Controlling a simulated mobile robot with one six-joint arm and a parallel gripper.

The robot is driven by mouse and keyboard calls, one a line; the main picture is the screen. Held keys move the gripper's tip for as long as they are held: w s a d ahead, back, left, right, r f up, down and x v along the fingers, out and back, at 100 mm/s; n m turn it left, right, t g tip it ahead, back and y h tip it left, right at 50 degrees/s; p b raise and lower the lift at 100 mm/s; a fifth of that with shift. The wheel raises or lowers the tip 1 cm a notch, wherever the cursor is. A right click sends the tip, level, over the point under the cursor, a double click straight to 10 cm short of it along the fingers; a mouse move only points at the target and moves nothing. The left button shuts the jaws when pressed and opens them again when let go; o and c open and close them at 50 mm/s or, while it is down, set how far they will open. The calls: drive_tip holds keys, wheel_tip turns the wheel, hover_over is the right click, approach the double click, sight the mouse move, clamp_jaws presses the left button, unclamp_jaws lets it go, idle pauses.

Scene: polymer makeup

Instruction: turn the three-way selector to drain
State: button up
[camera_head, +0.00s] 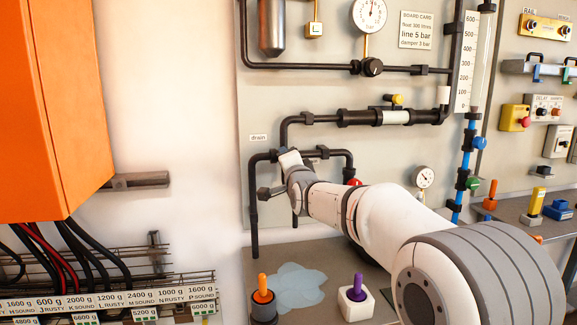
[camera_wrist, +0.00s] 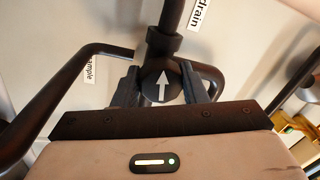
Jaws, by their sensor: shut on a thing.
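The three-way selector (camera_wrist: 161,84) is a round dark knob with a white arrow, seen in the wrist view. The arrow points up in that picture, along the dark pipe beside the drain label (camera_wrist: 202,12). My gripper (camera_wrist: 158,88) is shut on the selector, with one dark finger on each side. A sample label (camera_wrist: 91,69) sits to the left. In the head view my gripper (camera_head: 291,178) is at the pipe junction below and right of the drain label (camera_head: 258,138). My wrist hides the selector there.
Dark pipes (camera_head: 253,205) run beside my gripper on the panel. A pressure gauge (camera_head: 424,177) and a blue pipe (camera_head: 464,165) stand to the right. An orange peg (camera_head: 262,285) and a purple-topped block (camera_head: 356,300) stand below, near a pale puddle-like patch (camera_head: 296,287).

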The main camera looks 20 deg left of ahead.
drive_tip(key=shift+d+r, duration=0.1)
drive_tip(key=shift+r, duration=0.15)
drive_tip(key=o, duration=0.6)
drive_tip(key=shift+c, duration=0.2)
drive_tip(key=o, duration=0.4)
drive_tip(key=shift+f, duration=0.15)
drive_tip(key=shift+b+v, duration=0.65)
drive_tip(key=shift+v, duration=3.25)
